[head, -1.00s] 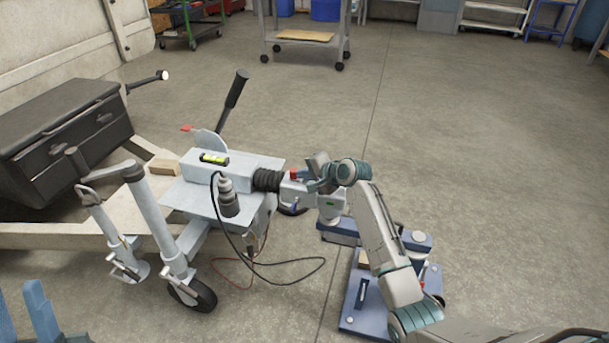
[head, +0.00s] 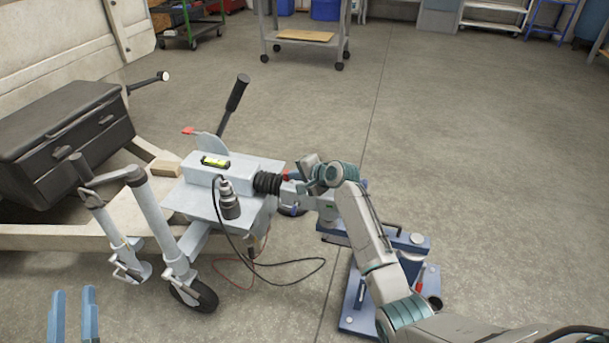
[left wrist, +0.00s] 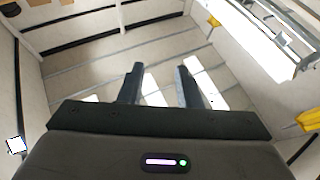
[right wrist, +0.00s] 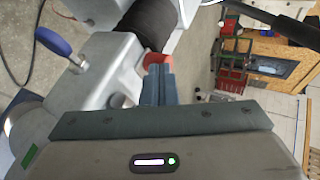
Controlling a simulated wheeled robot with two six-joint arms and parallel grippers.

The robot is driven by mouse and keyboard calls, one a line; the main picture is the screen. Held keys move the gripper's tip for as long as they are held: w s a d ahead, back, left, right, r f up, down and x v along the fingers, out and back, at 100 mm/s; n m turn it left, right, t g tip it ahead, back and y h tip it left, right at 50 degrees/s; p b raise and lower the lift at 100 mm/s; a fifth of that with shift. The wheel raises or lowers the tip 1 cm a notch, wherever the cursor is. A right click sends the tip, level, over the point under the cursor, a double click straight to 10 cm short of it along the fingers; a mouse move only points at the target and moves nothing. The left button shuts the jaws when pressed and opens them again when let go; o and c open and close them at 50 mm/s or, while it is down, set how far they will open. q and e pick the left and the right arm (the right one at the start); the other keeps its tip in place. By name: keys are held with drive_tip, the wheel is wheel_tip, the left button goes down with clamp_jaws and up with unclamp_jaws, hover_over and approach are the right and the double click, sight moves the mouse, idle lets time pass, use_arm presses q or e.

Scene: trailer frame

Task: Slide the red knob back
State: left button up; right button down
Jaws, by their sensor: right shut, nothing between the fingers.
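The red knob (head: 286,177) shows as a small red patch on the grey coupling, just right of the black bellows, partly hidden by my right gripper. In the right wrist view the red knob (right wrist: 157,59) is at the tips of my right fingers, close to the bellows (right wrist: 150,22). My right gripper (head: 293,180) has its two blue fingers together with nothing between them, and the tips appear to touch or nearly touch the knob. My left gripper (head: 74,292) is open and empty at the lower left, away from the coupling; its spread fingers also show in the left wrist view (left wrist: 160,75).
A blue-handled lever (right wrist: 53,40) sits beside the knob. A corded grey cylinder (head: 229,200) and a spirit level (head: 215,162) are on the hitch. A blue stand (head: 357,318) is below my right arm. A jockey wheel (head: 195,296) stands left; floor at right is clear.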

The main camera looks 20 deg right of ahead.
use_arm(q)
drive_tip(key=shift+f, duration=0.1)
idle(0.3)
